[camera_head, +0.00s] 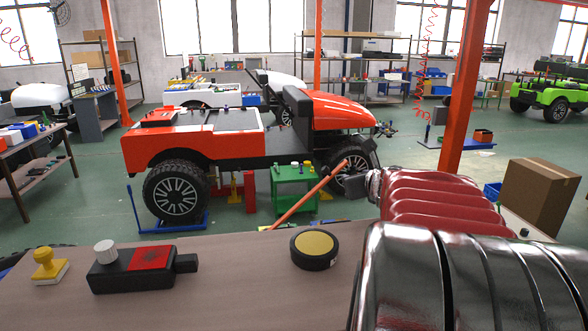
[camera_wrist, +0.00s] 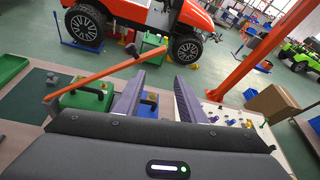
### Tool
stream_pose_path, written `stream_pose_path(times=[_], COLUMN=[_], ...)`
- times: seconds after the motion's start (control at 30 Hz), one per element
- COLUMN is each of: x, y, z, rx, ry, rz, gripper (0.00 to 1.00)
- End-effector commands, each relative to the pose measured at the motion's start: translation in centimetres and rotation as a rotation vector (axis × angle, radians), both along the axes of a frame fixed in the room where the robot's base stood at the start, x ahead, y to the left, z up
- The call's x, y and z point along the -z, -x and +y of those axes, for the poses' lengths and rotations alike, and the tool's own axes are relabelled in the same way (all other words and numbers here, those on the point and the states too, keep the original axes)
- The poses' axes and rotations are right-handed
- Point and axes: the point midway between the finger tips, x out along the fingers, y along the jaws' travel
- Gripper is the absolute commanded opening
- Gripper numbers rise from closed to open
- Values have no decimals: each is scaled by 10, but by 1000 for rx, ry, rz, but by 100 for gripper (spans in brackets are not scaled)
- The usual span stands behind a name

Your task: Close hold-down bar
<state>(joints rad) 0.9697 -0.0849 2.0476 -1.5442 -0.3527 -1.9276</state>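The orange hold-down bar (camera_wrist: 105,73) slants up from lower left to upper right in the wrist view. It is raised at an angle, its far end just beyond my fingertips. In the head view the bar (camera_head: 308,195) also stands tilted, past the far edge of the table. My gripper (camera_wrist: 160,76) is open, with two grey-purple fingers apart and nothing seen between them but background. The bar appears close to the left fingertip; I cannot tell whether they touch. In the head view my arm hides the right side of the table.
A green box with buttons (camera_wrist: 88,97) stands below the bar. A stamp (camera_head: 49,267), a black device (camera_head: 143,268) and a round black pad with a yellow top (camera_head: 314,250) are on the table (camera_head: 230,295). An orange post (camera_head: 464,90) and a cardboard box (camera_head: 540,196) are at right.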

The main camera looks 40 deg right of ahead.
Motion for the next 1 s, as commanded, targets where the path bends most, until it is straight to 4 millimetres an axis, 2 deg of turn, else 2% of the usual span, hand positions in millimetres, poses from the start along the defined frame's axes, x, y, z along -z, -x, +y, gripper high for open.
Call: stream_pose_path(times=[0.6,1.0], x=[-9,-10], y=[-28,-29], z=[39,40], rx=[-335,-353], ry=[468,502], rz=[193,205], gripper=[37,37])
